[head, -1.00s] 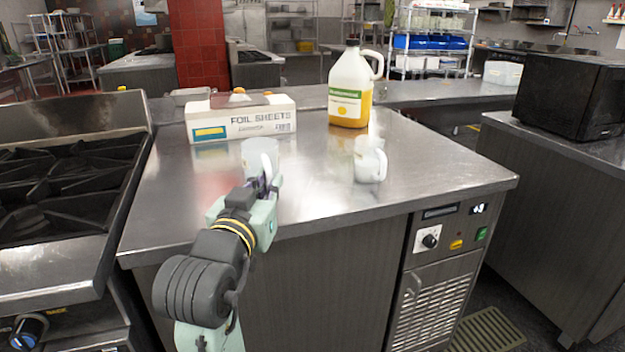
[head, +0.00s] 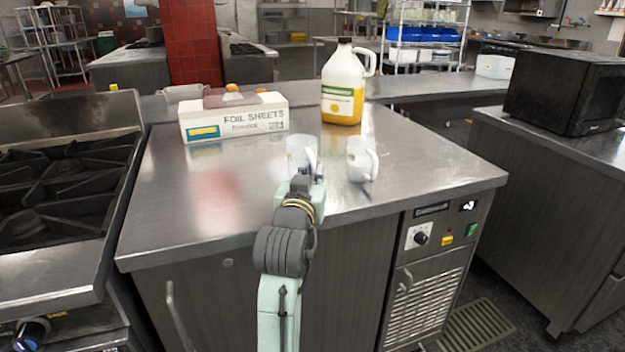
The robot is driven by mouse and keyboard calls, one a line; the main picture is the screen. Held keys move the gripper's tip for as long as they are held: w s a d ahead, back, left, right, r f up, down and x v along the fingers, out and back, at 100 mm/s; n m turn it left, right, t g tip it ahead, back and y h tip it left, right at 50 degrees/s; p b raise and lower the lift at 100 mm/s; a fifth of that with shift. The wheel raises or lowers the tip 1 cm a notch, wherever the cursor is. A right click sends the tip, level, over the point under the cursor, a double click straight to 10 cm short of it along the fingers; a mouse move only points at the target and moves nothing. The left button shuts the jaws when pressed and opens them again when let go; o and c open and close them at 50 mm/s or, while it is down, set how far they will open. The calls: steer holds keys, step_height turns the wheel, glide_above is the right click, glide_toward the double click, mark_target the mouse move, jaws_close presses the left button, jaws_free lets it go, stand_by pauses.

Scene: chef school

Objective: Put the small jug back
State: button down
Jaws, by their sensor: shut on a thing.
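A small white jug (head: 298,151) is at my gripper (head: 303,172), above or on the steel counter (head: 190,215) near its front edge. My gripper is shut on this jug, at its near side; the fingertips are partly hidden by the arm and the jug. I cannot tell whether the jug's base touches the counter. A second white jug (head: 359,162) stands upright on the counter just to the right, with its handle on the right side. A narrow gap shows between the two jugs.
A foil sheets box (head: 232,118) stands at the back left of the counter. A large jug of yellow liquid (head: 343,88) stands behind the white jugs. A stove (head: 65,170) adjoins on the left, and a black microwave (head: 568,92) sits on another counter right. The counter's left part is clear.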

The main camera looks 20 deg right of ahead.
steer(key=shift+f, duration=0.9)
steer(key=shift+f, duration=0.15)
steer(key=shift+f, duration=0.1)
steer(key=c, duration=1.7)
jaws_free()
